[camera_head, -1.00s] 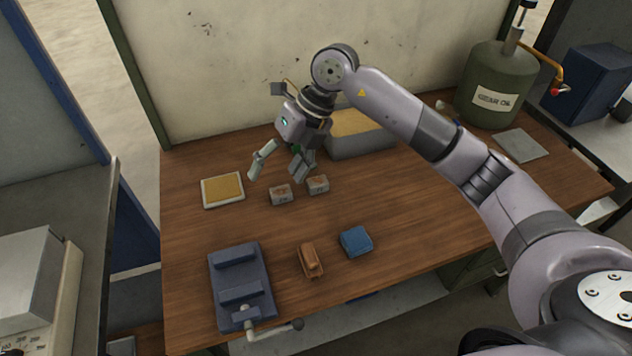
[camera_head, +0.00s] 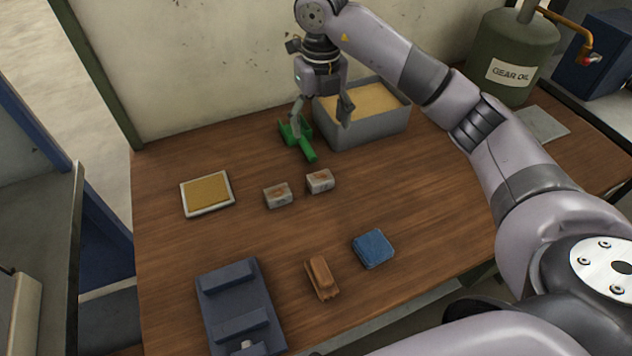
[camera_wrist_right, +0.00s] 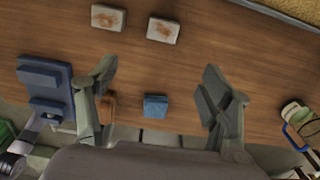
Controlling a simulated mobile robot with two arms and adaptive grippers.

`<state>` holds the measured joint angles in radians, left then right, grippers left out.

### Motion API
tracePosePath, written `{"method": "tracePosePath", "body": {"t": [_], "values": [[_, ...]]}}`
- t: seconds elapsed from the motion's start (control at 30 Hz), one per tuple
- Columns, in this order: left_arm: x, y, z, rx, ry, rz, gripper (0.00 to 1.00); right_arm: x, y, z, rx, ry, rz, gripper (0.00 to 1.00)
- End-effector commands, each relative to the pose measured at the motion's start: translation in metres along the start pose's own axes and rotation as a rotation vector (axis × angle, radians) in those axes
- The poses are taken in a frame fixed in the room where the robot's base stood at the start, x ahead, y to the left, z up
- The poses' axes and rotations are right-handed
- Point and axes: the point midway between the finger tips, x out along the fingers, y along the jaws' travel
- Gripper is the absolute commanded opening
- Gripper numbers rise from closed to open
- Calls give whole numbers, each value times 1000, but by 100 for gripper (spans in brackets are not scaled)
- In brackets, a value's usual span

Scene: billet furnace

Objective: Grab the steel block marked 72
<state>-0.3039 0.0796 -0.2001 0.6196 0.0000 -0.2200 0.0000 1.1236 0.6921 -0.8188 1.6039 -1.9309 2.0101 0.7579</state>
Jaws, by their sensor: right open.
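Two small grey steel blocks with rusty-brown tops lie apart on the wooden table, the left block (camera_head: 277,195) and the right block (camera_head: 320,181). Dark marks on their front faces are too small to read, so I cannot tell which is 72. In the right wrist view the left block (camera_wrist_right: 108,17) and the right block (camera_wrist_right: 163,30) lie near the top edge, beyond the fingers. My right gripper (camera_head: 320,112) is open and empty, above the table behind the blocks, fingers pointing down. It also shows in the wrist view (camera_wrist_right: 157,88). My left gripper is not in view.
A green tool (camera_head: 297,140) and a grey bin of sandy material (camera_head: 365,133) stand at the back, close to my right gripper. A framed yellow pad (camera_head: 207,193) lies left. A blue vise (camera_head: 238,305), brown brush (camera_head: 321,277) and blue cloth (camera_head: 373,248) are in front.

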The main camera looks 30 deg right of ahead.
Motion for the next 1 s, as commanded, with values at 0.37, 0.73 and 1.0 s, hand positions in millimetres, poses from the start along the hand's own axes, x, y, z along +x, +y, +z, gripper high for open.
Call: {"method": "tracePosePath", "body": {"t": [0.37,0.73,1.0], "values": [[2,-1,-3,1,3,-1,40,53,0,-2,0,8,-1,73],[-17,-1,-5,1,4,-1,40,121,0,-1,1,3,0,73],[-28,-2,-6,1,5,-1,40,141,-2,-2,1,5,0,73]]}}
